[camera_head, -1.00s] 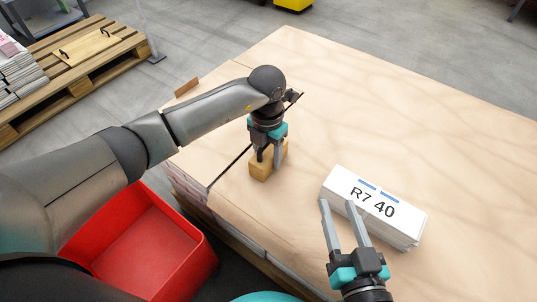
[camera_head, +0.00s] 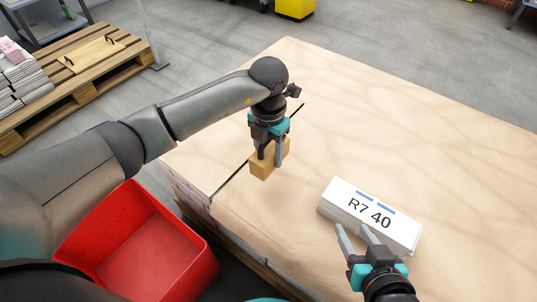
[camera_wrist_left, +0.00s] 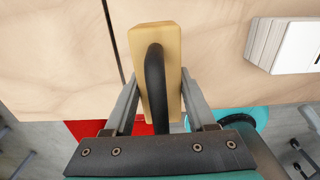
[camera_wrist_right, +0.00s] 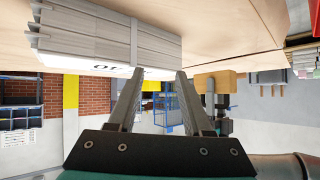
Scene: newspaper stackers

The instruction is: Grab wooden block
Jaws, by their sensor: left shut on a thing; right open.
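The wooden block (camera_head: 262,168) is a tan piece at the left part of the plywood-topped table. A black handle (camera_wrist_left: 155,90) runs along it in the left wrist view, where the block (camera_wrist_left: 163,35) lies between the fingers. My left gripper (camera_head: 269,155) points down and is shut on the block. I cannot tell for sure whether the block's underside touches the table. My right gripper (camera_head: 353,232) is open and empty, at the near edge of the white bundle. In the right wrist view the block (camera_wrist_right: 218,82) shows beyond the right fingers.
A white bundle (camera_head: 362,208) marked "R7 40" lies on the table (camera_head: 420,130), right of the block. A dark seam crosses the tabletop beside the block. A red bin (camera_head: 125,238) stands below the table's left edge. A pallet (camera_head: 110,70) is at back left. The table's far right is clear.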

